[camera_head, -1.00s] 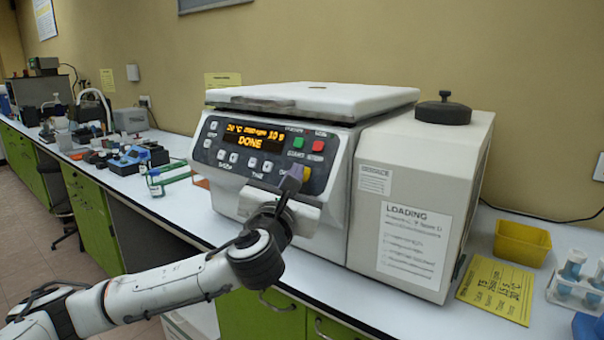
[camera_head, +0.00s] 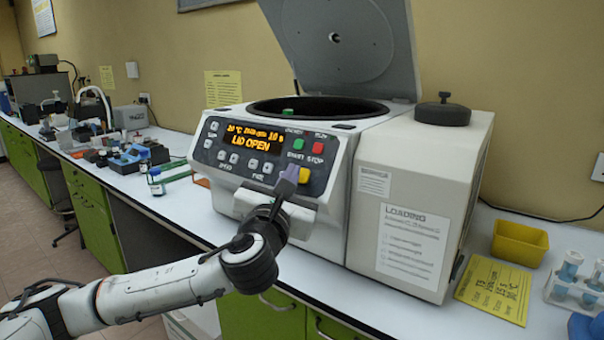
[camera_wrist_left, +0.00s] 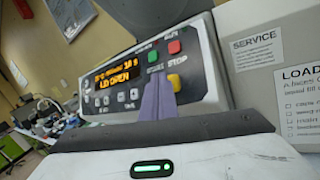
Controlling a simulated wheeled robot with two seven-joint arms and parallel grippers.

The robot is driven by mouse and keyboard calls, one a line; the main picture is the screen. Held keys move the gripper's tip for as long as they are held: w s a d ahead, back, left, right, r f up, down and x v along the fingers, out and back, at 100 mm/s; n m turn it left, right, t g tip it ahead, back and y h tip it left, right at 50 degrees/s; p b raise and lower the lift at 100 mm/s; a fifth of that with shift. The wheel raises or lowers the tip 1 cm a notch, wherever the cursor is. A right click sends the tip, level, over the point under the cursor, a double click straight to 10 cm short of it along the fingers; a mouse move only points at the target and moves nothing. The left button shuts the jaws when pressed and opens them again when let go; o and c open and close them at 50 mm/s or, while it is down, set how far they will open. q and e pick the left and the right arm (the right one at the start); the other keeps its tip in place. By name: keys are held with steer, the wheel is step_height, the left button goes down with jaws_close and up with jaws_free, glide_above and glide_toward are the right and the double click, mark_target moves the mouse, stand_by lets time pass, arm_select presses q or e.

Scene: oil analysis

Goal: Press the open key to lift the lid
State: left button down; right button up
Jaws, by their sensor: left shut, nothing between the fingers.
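The centrifuge (camera_head: 240,196) stands on the bench with its grey lid (camera_head: 345,45) raised, and the dark round chamber (camera_head: 330,108) is exposed. Its display (camera_head: 250,139) reads "LID OPEN". The yellow open key (camera_head: 304,175) is at the lower right of the panel, below the green and red keys; it also shows in the left wrist view (camera_wrist_left: 177,82). My left gripper (camera_head: 289,178) is shut and empty, its purple fingertips just left of the yellow key. In the left wrist view the fingertips (camera_wrist_left: 157,88) partly overlap the panel; I cannot tell if they touch. My right gripper is out of view.
A white side unit with a black knob (camera_head: 443,110) stands right of the centrifuge. A yellow bin (camera_head: 519,243), a yellow sheet (camera_head: 493,289) and a tube rack (camera_head: 572,293) lie farther right. Bottles and a green rack (camera_head: 176,176) are on the left.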

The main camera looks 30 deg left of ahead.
arm_select(q)
steer(key=s+r+p, duration=0.1)
steer(key=s+p, duration=0.1)
steer(key=s+r+p, duration=0.1)
steer(key=s, duration=0.1)
steer(key=shift+s+a+r, duration=0.1)
steer(key=shift+a+r, duration=0.05)
steer(key=shift+r, duration=0.2)
stand_by(0.7)
